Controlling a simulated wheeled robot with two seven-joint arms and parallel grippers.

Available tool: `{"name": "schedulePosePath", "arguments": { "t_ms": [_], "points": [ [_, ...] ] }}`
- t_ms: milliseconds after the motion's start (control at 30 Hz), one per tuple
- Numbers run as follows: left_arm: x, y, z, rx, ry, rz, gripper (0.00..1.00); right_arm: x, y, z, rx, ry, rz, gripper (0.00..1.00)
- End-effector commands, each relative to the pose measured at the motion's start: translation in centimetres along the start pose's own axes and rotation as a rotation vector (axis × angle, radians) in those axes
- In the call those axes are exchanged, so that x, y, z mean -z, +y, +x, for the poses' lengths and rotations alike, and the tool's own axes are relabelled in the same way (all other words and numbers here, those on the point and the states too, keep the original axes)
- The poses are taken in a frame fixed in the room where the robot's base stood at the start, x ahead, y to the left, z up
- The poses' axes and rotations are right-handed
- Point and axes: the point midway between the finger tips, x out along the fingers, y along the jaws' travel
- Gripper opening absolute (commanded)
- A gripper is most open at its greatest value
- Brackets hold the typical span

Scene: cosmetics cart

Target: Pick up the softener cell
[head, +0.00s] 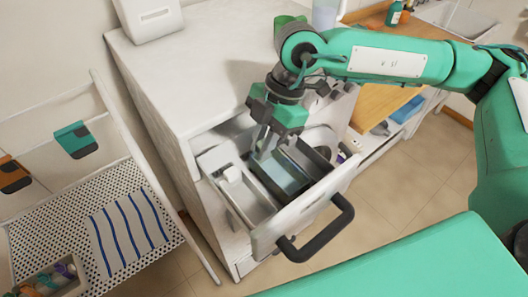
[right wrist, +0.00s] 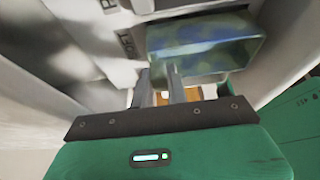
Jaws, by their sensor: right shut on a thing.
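The drawer (head: 300,219) of the white cabinet is pulled out, with a dark curved handle on its front. In it sits the softener cell (head: 284,174), a dark-rimmed box with a pale blue inside. In the right wrist view the softener cell (right wrist: 207,48) looks blue-green and lies just past the fingers, beside raised "SOFT" lettering. My right gripper (head: 262,150) points down into the drawer and is shut on the near wall of the cell. The exact contact is partly hidden by the fingers. The cell appears still within the drawer. My left gripper is not in view.
A pale compartment (head: 238,190) with a white block lies left of the cell. A white rack (head: 110,170) at the left holds a striped cloth (head: 128,232) and a tray of small bottles. Tiled floor is clear at the right.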

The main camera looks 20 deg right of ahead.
Motion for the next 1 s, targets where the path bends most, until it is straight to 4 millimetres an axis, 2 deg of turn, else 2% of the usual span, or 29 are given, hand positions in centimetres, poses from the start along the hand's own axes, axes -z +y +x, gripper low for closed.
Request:
{"name": "schedulePosePath", "arguments": {
  "t_ms": [200,500,700,1000],
  "points": [
    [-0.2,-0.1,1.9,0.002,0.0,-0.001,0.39,2.1,0.1,-4.9,-0.007,-0.001,-0.003,0.0],
    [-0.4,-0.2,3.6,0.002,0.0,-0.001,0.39,5.2,0.1,-12.5,-0.004,0.0,-0.002,0.0],
    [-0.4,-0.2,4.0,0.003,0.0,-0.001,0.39,6.3,0.0,-15.2,-0.001,0.0,-0.001,0.0],
    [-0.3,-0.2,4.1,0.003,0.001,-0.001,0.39,6.7,0.0,-16.0,0.001,-0.001,0.0,0.0]
  ]
}}
